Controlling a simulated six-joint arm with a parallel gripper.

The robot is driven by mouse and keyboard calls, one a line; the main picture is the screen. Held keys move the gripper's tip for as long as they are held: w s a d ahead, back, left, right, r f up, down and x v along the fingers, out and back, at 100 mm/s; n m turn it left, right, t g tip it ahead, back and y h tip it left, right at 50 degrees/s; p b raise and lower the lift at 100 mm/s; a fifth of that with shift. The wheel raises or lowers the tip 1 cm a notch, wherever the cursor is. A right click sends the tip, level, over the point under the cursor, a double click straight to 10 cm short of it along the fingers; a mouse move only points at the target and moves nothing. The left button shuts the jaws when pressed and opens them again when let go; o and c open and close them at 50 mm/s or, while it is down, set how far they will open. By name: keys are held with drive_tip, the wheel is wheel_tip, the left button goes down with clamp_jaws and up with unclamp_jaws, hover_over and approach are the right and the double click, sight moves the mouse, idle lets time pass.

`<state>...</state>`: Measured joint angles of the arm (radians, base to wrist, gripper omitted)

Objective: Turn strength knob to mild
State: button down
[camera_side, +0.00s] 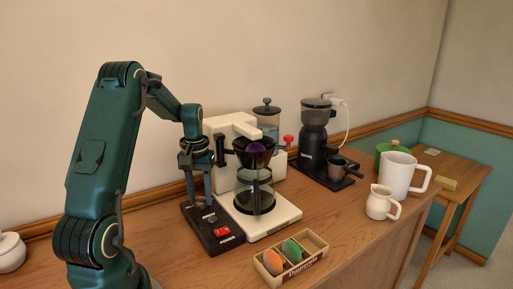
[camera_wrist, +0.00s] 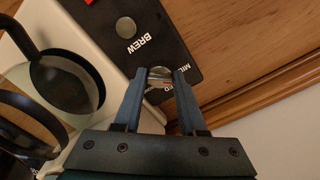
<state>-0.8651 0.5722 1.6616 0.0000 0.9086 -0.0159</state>
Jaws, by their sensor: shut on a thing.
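The coffee maker (camera_side: 232,135) is white, with a black control panel (camera_side: 200,234) at its front left. In the wrist view the panel (camera_wrist: 150,45) carries a round silver knob (camera_wrist: 126,27) beside the word BREW. A second silver knob, the strength knob (camera_wrist: 160,72), sits near lettering that starts with MIL and a partly covered word ending in ED. My gripper (camera_wrist: 160,80) points down at the panel, with its two fingers shut on the strength knob. The fingers hide its sides, and I cannot tell which setting it points to. My gripper (camera_side: 192,200) also shows in the side view.
A glass carafe (camera_side: 256,195) stands on the coffee maker, right of my gripper. A red switch (camera_side: 222,232) is close on the panel. A wooden box (camera_side: 290,262) with colored items lies in front. A black grinder (camera_side: 315,140), a white jug (camera_side: 382,203) and a white mug (camera_side: 398,175) stand right.

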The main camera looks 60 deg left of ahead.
sight(201, 197)
drive_tip(key=shift+r+n, duration=0.1)
drive_tip(key=shift+n, duration=0.8)
drive_tip(key=shift+c, duration=2.4)
unclamp_jaws()
drive_tip(key=shift+r, duration=2.55)
